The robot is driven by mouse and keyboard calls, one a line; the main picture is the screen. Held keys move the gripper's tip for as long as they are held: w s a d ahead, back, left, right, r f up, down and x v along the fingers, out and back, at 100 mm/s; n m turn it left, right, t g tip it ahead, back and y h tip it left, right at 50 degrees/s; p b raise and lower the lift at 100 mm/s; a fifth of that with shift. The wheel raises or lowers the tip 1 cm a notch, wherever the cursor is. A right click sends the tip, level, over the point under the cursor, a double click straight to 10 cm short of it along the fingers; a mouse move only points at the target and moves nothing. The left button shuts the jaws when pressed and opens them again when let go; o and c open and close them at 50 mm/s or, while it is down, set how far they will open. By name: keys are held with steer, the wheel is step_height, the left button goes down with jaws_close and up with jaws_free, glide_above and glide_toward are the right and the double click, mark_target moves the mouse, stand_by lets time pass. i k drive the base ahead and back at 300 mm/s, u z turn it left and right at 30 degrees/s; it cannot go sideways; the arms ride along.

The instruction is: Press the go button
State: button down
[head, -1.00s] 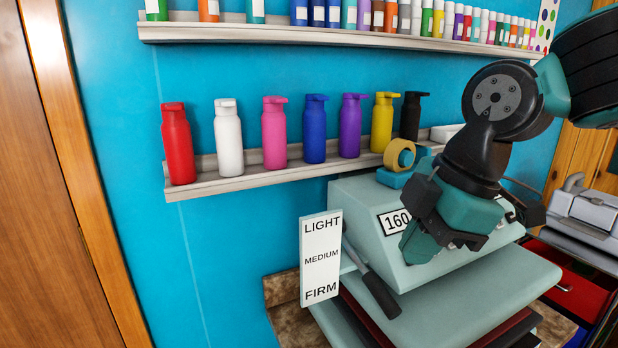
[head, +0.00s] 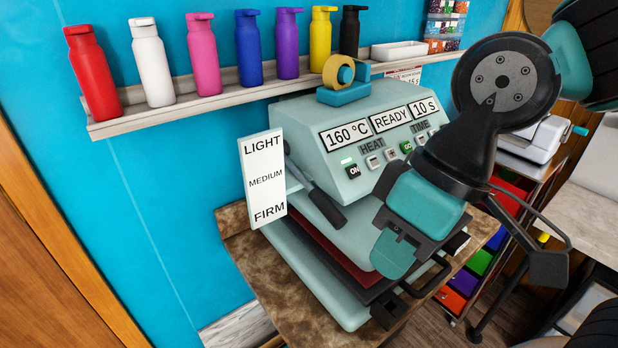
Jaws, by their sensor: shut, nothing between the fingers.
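The heat press (head: 330,205) stands on a brown bench, its sloped panel reading 160 °C, READY and 10 S. The go button (head: 406,147) is a small green button in the panel's lower row, between the HEAT and TIME labels. It shows clear, just left of my wrist. My gripper (head: 394,256) is shut and empty, in front of the press and below the button in the picture. It appears apart from the button. My arm hides the right end of the button row.
A pressure sign (head: 265,180) and a dark-gripped lever (head: 322,205) stand at the press's left. A tape dispenser (head: 343,92) sits on top. A shelf of coloured bottles (head: 205,55) runs behind. A drawer unit (head: 480,262) stands at right.

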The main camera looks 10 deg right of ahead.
mark_target(407, 147)
steer(key=u, duration=1.35)
steer(key=k, duration=1.3)
steer(key=z, duration=1.7)
steer(key=i, duration=0.5)
steer(key=u, duration=0.1)
